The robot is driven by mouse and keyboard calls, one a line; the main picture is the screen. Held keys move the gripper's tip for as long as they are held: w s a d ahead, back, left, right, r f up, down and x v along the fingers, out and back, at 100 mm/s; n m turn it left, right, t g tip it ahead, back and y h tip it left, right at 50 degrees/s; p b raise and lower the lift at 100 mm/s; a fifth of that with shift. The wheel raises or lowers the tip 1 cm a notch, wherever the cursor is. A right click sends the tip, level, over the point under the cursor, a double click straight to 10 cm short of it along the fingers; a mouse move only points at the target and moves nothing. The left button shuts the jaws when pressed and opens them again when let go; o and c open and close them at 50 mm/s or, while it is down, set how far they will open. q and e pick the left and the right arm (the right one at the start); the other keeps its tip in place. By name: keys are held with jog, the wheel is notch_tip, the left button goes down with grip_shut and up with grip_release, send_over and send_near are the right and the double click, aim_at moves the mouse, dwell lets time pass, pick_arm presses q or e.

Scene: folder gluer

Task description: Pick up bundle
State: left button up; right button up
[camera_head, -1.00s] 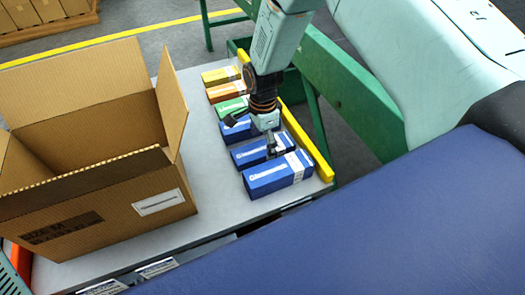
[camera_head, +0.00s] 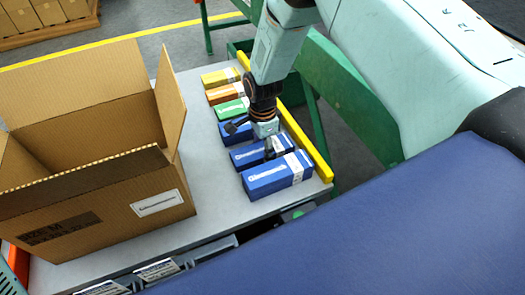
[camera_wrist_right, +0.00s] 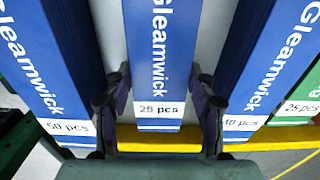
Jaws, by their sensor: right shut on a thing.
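Several bundles lie in a row on the grey table. In the head view, the second blue bundle from the front (camera_head: 248,157) is under my right gripper (camera_head: 270,147). In the right wrist view this blue bundle (camera_wrist_right: 160,45) has a white "25 pcs" label. The fingers of my right gripper (camera_wrist_right: 162,85) are shut on its two long sides, near the labelled end. A blue "50 pcs" bundle (camera_wrist_right: 50,60) lies to the left and a blue "10 pcs" bundle (camera_wrist_right: 270,65) to the right. My left gripper is not in view.
Yellow (camera_head: 220,77), orange (camera_head: 225,92) and green (camera_head: 230,109) bundles lie farther back. A yellow rail (camera_head: 307,142) runs along the table's right edge. An open cardboard box (camera_head: 100,215) stands at the left. Bare table (camera_head: 205,150) lies between box and bundles.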

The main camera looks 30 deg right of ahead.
jog(key=shift+c, duration=1.2)
